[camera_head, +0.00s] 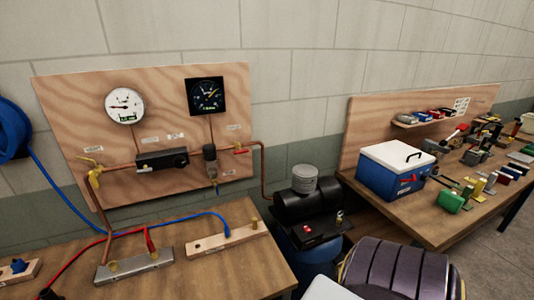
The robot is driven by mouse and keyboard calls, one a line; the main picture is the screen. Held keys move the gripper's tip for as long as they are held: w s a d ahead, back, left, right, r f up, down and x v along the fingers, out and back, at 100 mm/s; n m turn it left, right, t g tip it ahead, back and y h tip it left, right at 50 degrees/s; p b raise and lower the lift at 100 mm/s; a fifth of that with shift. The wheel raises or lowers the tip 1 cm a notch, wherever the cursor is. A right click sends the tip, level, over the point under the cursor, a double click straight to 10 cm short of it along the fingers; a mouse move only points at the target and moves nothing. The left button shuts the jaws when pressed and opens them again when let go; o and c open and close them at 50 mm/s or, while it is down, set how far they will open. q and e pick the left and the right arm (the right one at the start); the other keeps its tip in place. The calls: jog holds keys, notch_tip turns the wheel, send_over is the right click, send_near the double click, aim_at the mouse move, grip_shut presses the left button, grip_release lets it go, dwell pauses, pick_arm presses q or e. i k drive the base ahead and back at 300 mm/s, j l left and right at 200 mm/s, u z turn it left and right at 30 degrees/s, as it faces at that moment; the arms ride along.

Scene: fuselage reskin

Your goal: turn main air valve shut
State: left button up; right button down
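A plywood panel (60,120) on the back wall carries copper air piping. A valve with a red lever (240,151) is on the pipe at the panel's right side, next to a small regulator or filter (210,160). A valve with a yellow lever (90,164) is on the pipe at the left side. The small labels are too blurred to read, so I cannot tell which valve is the main one. The red lever appears roughly in line with its pipe. Neither of my grippers shows in this view.
A white round gauge (124,104) and a black square gauge (206,96) hang above. A wooden bench (240,263) with hoses stands below the panel. A black compressor tank (308,205) stands right of it. A second bench (405,222) holds a blue-and-white box (393,170) and tools.

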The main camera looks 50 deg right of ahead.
aim_at(239, 151)
jog(key=z, duration=1.45)
